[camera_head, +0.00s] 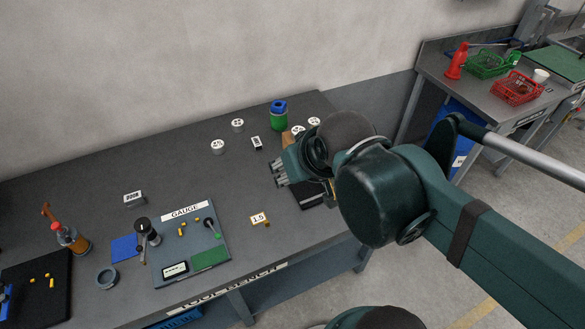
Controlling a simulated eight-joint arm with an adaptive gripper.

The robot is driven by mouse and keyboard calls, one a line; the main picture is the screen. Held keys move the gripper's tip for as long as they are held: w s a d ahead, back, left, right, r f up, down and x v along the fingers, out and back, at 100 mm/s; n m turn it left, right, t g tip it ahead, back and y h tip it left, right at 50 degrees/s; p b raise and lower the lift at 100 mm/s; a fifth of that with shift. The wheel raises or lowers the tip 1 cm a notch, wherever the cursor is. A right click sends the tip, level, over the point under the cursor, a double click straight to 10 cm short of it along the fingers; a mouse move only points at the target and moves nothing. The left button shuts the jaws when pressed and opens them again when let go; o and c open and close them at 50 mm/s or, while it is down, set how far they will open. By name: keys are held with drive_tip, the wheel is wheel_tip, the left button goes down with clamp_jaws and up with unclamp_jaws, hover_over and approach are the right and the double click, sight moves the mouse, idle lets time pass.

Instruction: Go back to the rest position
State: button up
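My gripper (280,174) is at the end of my dark green arm, over the right part of the grey bench (190,170). It points left and its short grey fingers show side-on. I cannot tell whether the fingers are open or shut, and nothing is clearly seen between them. My wrist and arm links hide part of the bench's right end, including most of a dark item and a brown block under the gripper.
A gauge board (216,236) lies at the bench's front middle, with a blue pad (124,248) beside it. A "1.5" block (260,220), white round weights (218,146) and a green-blue roll (279,116) stand around. A second bench (425,70) with red and green baskets is at the right.

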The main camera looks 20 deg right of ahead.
idle(0.3)
drive_tip(key=shift+f+b, duration=1.15)
drive_tip(key=shift+f, duration=0.05)
idle(0.5)
